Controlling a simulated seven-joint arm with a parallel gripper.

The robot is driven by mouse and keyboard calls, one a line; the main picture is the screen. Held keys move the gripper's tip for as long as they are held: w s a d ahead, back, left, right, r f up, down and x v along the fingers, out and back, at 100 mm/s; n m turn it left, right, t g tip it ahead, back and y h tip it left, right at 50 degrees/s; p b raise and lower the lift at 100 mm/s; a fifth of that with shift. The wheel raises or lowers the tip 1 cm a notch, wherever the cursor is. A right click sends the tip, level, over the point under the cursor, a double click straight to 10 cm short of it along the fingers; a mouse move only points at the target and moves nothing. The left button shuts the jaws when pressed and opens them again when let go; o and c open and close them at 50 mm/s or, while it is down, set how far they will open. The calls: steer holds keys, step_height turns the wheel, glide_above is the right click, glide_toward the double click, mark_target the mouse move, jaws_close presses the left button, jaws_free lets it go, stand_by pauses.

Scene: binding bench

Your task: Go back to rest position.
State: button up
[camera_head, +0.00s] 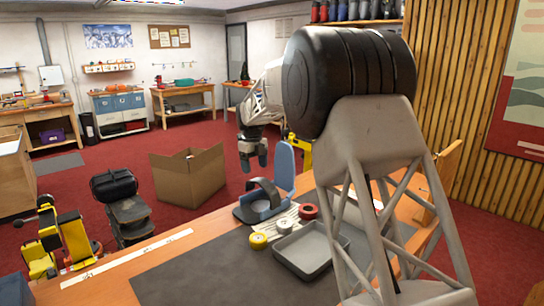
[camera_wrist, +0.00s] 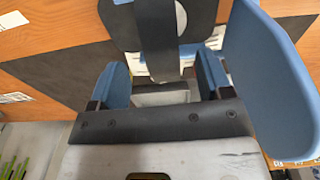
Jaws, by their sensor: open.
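My gripper (camera_head: 253,162) hangs in the air above the far end of the bench (camera_head: 150,262), fingers pointing down. It is open, and nothing shows between its fingers. In the wrist view my gripper (camera_wrist: 163,75) has a finger on each side of a gap. Below it is a blue stand (camera_head: 252,212) with a dark arched band (camera_head: 266,188) and a tall blue back panel (camera_head: 284,165). In the wrist view the band (camera_wrist: 156,35) shows beyond the gap, and the blue panel (camera_wrist: 265,80) rises close along the right. The gripper looks apart from both.
A grey tray (camera_head: 290,258), a yellow roll (camera_head: 258,241), a red roll (camera_head: 308,211) and a pale roll (camera_head: 284,226) stand near the dark mat (camera_head: 190,275). The mat's left part is clear.

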steer(key=s+d+r+n+t, duration=0.1)
steer(key=s+d+r+n, duration=0.3)
steer(key=s+d, duration=0.45)
steer(key=s+d+r+n, duration=0.3)
steer(key=s+d+n, duration=0.2)
steer(key=s, duration=0.6)
steer(key=s+d+r+n+t, duration=0.1)
steer(key=s+d+r+n, duration=0.3)
steer(key=s+d, duration=0.45)
steer(key=s+d+f+n, duration=0.2)
steer(key=s+f+n, duration=0.1)
steer(key=s, duration=0.8)
steer(key=s+d+f+n+t, duration=0.1)
steer(key=s+d+f+n, duration=0.2)
steer(key=s+n, duration=0.3)
steer(key=s+d+f+n, duration=0.3)
steer(key=s+n, duration=0.1)
steer(key=s, duration=1.2)
steer(key=shift+d+f+n+y, duration=0.2)
steer(key=shift+f+n+y, duration=0.1)
steer(key=shift+f, duration=0.05)
